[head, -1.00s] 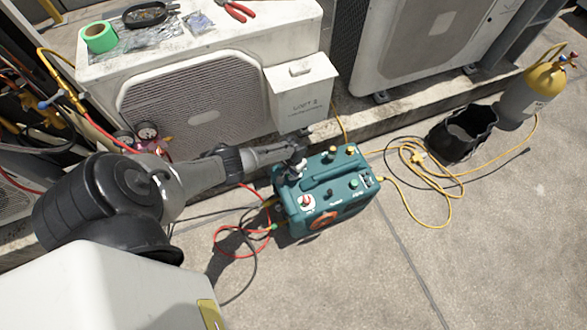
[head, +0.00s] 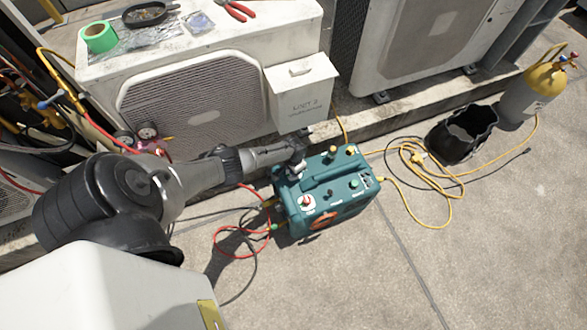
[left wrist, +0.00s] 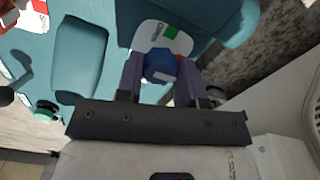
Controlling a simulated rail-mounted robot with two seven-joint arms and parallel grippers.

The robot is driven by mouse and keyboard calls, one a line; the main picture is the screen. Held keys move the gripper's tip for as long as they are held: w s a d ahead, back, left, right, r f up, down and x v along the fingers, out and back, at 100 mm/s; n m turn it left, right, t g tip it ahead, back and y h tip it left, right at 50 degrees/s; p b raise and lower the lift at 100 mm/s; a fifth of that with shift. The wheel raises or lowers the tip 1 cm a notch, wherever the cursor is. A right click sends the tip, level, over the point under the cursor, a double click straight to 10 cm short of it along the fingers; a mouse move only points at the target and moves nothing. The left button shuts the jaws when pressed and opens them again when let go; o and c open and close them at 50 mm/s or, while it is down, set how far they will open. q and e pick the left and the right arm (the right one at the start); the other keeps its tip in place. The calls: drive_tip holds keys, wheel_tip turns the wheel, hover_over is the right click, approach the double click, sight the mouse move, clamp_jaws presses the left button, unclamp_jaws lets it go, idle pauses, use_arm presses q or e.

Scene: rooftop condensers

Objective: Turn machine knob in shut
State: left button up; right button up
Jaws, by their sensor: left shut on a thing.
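The teal machine (head: 345,194) stands on the concrete, with several knobs and a carry handle on its top. My left gripper (head: 296,170) is at the machine's back left corner and hides the knob there in the head view. In the left wrist view, a dark blue knob (left wrist: 160,64) sits between the two fingers of my left gripper (left wrist: 159,72), which are shut on it. A white plate (left wrist: 149,34) with green and red marks lies under the knob. The knob's exact turn is hard to read. My right gripper is in no view.
A white box (head: 303,92) on a condenser unit (head: 195,96) stands close behind the machine. Red and black hoses lie left of the machine. A yellow hose (head: 408,172), a black bucket (head: 462,133) and a yellow-topped cylinder (head: 540,88) are to the right.

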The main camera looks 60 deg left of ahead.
use_arm(q)
drive_tip(key=o, duration=0.9)
wheel_tip(320, 180, up, 14)
drive_tip(key=p, duration=0.9)
drive_tip(key=shift+f+p, duration=0.1)
drive_tip(key=shift+p, duration=0.25)
